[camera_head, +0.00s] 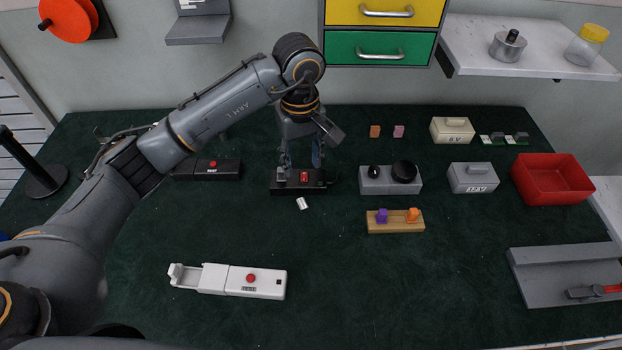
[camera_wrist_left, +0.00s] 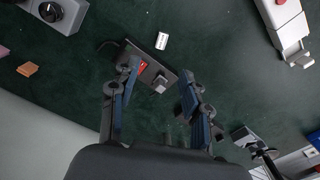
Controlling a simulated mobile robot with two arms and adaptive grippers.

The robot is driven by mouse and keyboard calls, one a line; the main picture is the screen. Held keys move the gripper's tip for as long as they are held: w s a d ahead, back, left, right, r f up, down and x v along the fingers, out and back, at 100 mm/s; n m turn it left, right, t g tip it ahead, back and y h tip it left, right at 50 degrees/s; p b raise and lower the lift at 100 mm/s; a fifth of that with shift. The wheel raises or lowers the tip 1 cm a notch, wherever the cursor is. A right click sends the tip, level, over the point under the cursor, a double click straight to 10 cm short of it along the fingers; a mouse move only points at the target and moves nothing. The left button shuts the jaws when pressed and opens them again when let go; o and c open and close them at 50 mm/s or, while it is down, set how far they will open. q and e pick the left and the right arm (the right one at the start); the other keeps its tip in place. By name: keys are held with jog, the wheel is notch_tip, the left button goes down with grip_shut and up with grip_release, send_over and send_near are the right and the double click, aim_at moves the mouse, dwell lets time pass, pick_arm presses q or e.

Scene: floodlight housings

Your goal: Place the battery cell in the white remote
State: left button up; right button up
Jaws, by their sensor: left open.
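The battery cell (camera_head: 303,203) is a small white cylinder lying on the dark green mat, just in front of a black box (camera_head: 288,188) with a red switch. It also shows in the left wrist view (camera_wrist_left: 162,41). The white remote (camera_head: 258,284) lies at front left, with a red button and its left end drawn out into an open tray (camera_head: 188,276). Part of the remote shows in the left wrist view (camera_wrist_left: 284,20). My left gripper (camera_head: 301,163) is open and empty, pointing down over the black box, behind the cell. My right gripper is not in view.
A second black remote (camera_head: 207,169) lies left of the gripper. A grey box with black knobs (camera_head: 390,180) and a wooden block with pegs (camera_head: 395,222) stand to the right. A red bin (camera_head: 552,180) is far right. The front middle of the mat is clear.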

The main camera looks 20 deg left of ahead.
pick_arm(q)
jog(key=p, duration=0.2)
send_over(301, 201)
jog(key=f, duration=0.7)
jog(key=shift+s+d+f, duration=0.1)
jog(key=shift+s+d, duration=0.15)
jog(key=shift+w+f, duration=0.1)
jog(key=shift+f, duration=0.5)
jog(key=shift+f+p, duration=0.35)
jog(key=shift+p, duration=0.05)
jog(key=f+p, duration=0.1)
jog(key=f, duration=0.2)
jog(key=shift+a+f+p, duration=0.2)
jog(key=shift+f+p, duration=0.1)
jog(key=shift+p, duration=0.05)
jog(key=shift+w+f, duration=0.1)
jog(key=shift+f, duration=0.35)
grip_shut()
